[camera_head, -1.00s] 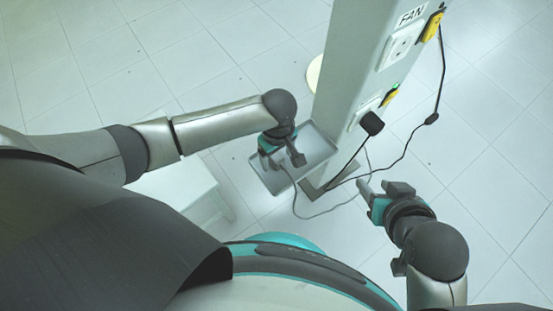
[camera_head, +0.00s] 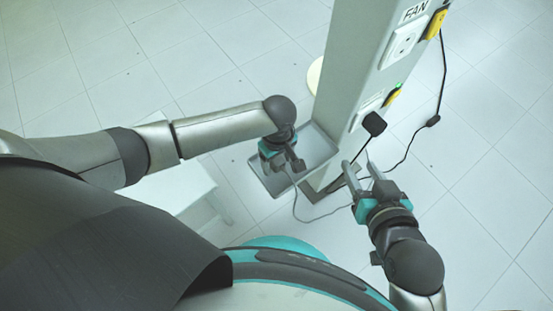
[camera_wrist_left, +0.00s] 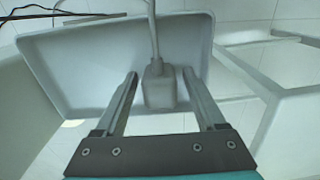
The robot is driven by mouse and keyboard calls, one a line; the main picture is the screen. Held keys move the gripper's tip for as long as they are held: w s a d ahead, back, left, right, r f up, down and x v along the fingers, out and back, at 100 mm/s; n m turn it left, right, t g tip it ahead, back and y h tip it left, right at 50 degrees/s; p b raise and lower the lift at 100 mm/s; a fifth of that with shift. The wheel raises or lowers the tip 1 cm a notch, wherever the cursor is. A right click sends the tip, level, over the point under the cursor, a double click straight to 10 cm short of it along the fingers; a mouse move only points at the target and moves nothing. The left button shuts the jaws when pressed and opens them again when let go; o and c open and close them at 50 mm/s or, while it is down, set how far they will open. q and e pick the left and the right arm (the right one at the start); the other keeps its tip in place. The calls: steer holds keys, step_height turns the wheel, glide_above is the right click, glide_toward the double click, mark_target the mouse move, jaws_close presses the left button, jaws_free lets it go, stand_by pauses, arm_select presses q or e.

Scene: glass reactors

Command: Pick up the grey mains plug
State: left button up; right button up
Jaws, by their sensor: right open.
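The grey mains plug (camera_wrist_left: 159,90) lies in the grey tray (camera_wrist_left: 75,75) in the left wrist view, its grey cable running up and away over the far rim. My left gripper (camera_wrist_left: 159,84) is open, with one finger on each side of the plug and a visible gap on both sides. In the head view, the left gripper (camera_head: 290,163) is over the tray (camera_head: 318,143), and the hand largely hides the plug there. My right gripper (camera_head: 358,166) is open and empty, to the right of the tray in front of the column's foot.
A pale column (camera_head: 352,65) carries a white socket (camera_head: 404,42) under a FAN label, yellow plugs (camera_head: 436,23) and a black plug (camera_head: 374,124). The grey cable (camera_head: 318,218) loops over the floor. A white stool-like piece (camera_head: 175,190) stands left of the tray.

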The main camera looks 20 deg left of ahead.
arm_select(q)
jaws_close()
stand_by(0.3)
steer(key=shift+r, duration=0.15)
stand_by(0.4)
